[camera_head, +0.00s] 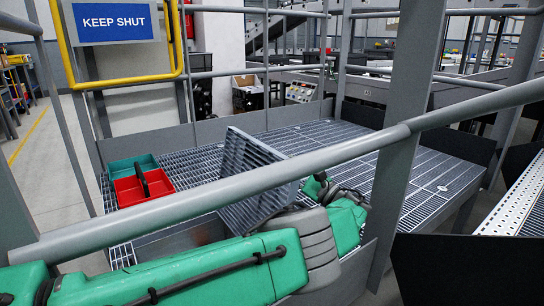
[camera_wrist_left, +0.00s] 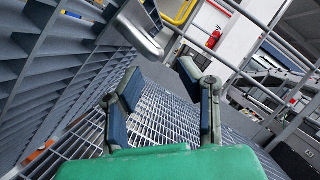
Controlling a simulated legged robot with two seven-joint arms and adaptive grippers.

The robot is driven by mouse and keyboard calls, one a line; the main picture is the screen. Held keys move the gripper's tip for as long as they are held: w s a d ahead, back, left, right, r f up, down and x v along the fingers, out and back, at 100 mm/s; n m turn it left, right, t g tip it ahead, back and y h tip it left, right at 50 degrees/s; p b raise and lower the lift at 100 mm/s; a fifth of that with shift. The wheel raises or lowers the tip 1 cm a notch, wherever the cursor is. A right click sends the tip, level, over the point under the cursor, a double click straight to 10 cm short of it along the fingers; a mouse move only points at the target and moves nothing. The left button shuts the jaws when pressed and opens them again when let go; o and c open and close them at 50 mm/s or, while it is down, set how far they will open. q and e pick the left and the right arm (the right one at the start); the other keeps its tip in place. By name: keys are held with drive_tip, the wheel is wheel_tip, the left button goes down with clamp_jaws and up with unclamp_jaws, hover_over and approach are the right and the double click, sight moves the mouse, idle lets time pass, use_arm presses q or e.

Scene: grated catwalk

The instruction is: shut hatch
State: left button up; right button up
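The hatch (camera_head: 245,178) is a grey grated panel standing tilted up from the catwalk deck, behind the handrail in the head view. A framed recess (camera_head: 185,238) shows in the deck below and left of it. My left arm runs under the handrail to the hatch's right side; its fingers are not clear there. In the left wrist view, my left gripper (camera_wrist_left: 159,73) is open, with nothing between its fingers. The hatch's ribbed face (camera_wrist_left: 45,75) fills the left of that view, close beside the fingers; contact cannot be told. My right gripper is not in view.
A red and teal tote (camera_head: 146,187) sits on the deck left of the hatch. The grey handrail (camera_head: 230,185) and a post (camera_head: 400,130) cross in front. A yellow-framed gate (camera_head: 120,82) with a KEEP SHUT sign stands behind. The deck (camera_head: 420,200) right of the hatch is clear.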

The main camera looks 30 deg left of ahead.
use_arm(q)
drive_tip(key=b+x, duration=0.1)
drive_tip(key=x, duration=0.1)
drive_tip(key=b+x, duration=0.1)
drive_tip(key=x, duration=0.1)
drive_tip(key=b+x, duration=0.1)
drive_tip(key=x, duration=0.1)
drive_tip(key=shift+a+f, duration=0.25)
drive_tip(key=shift+f, duration=0.1)
drive_tip(key=shift+a+r, duration=0.1)
drive_tip(key=shift+a, duration=0.1)
drive_tip(key=shift+d+r, duration=0.2)
drive_tip(key=shift+d, duration=0.25)
clamp_jaws()
